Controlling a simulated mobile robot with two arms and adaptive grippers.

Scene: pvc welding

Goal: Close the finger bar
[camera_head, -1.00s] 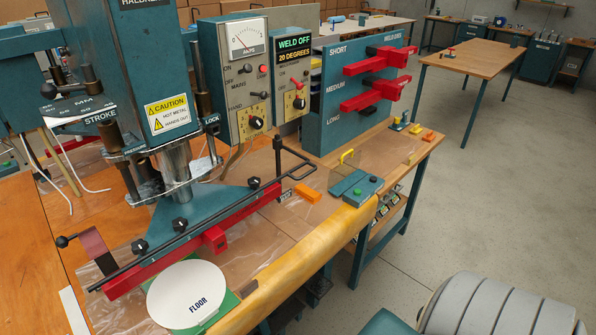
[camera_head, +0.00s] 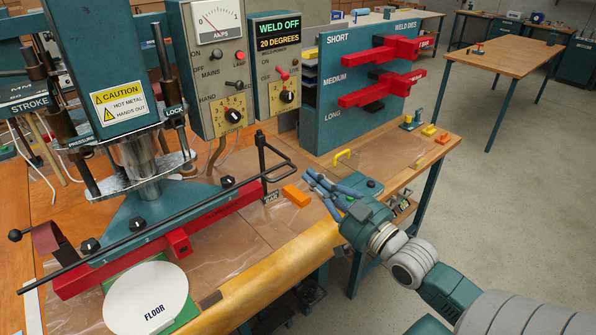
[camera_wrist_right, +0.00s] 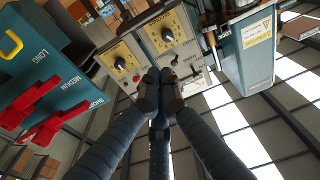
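The long thin black finger bar (camera_head: 140,237) runs diagonally in front of the welding machine's teal plate, along the red bar (camera_head: 155,243). My left gripper is not in view.
A white disc marked FLOOR (camera_head: 146,300) lies at the front. An orange block (camera_head: 296,195) and a teal button box (camera_head: 362,184) are near my right gripper. The control panels (camera_head: 213,65) and teal die rack (camera_head: 365,75) stand behind.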

